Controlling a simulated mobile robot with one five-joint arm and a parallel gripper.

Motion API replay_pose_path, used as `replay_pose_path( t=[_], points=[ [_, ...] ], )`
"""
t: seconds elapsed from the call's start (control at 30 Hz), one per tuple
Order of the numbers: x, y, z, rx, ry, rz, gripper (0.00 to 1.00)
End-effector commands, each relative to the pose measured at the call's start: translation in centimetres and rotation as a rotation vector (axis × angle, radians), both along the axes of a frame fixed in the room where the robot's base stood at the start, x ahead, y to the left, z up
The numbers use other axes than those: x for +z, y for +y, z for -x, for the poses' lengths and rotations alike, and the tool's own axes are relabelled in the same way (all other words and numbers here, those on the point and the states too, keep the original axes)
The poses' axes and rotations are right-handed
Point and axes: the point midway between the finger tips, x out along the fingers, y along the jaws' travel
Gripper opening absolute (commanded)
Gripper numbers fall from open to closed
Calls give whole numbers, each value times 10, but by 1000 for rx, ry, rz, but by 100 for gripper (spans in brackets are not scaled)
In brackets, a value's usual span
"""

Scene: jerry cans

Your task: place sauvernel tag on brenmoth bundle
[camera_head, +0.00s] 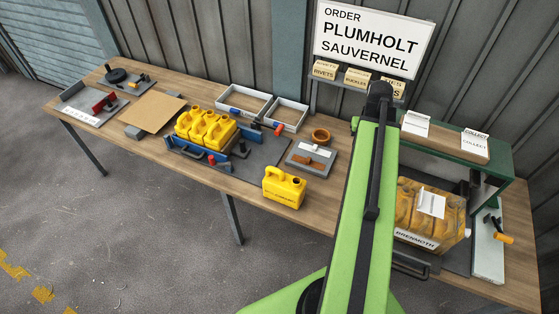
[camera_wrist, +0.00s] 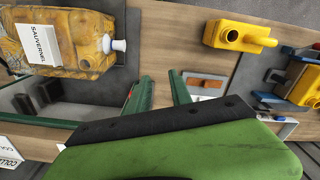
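The brenmoth bundle (camera_head: 408,205) is yellow-brown jerry cans in clear wrap under the green-framed stand at the right, with a BRENMOTH label (camera_head: 416,241) low on its front. A white tag (camera_head: 431,204) lies against its upper face. In the wrist view the bundle (camera_wrist: 88,45) is at upper left, and the tag (camera_wrist: 40,36) on it reads SAUVERNEL. My gripper (camera_wrist: 160,88) shows there as two green fingers spread apart with nothing between them, to the right of the bundle and clear of it. In the head view my arm hides the gripper tips.
A green-framed shelf (camera_head: 505,160) with COLLECT cards stands over the bundle. A loose yellow jerry can (camera_head: 284,187) stands mid-table, near a blue fixture (camera_head: 190,150) holding several cans. A grey plate with a brown strap (camera_head: 312,157) lies behind. An order sign (camera_head: 372,40) reads PLUMHOLT SAUVERNEL.

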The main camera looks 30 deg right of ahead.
Motion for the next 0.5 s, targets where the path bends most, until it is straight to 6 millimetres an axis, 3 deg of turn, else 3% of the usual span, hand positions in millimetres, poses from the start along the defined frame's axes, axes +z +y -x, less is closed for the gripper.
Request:
replay_pose_path(
  t=[0.03, 0.1, 0.2, 0.33, 0.4, 0.5],
  points=[
    [0, 46, -29, 77, 1, -1, 26],
    [0, 105, -61, 167, 1, -1, 26],
    [0, 194, -94, 293, 1, -1, 26],
    [0, 295, -111, 434, 1, 0, 26],
    [0, 335, -112, 488, 1, 0, 26],
    [0, 377, -111, 536, 0, 0, 26]
  ],
)
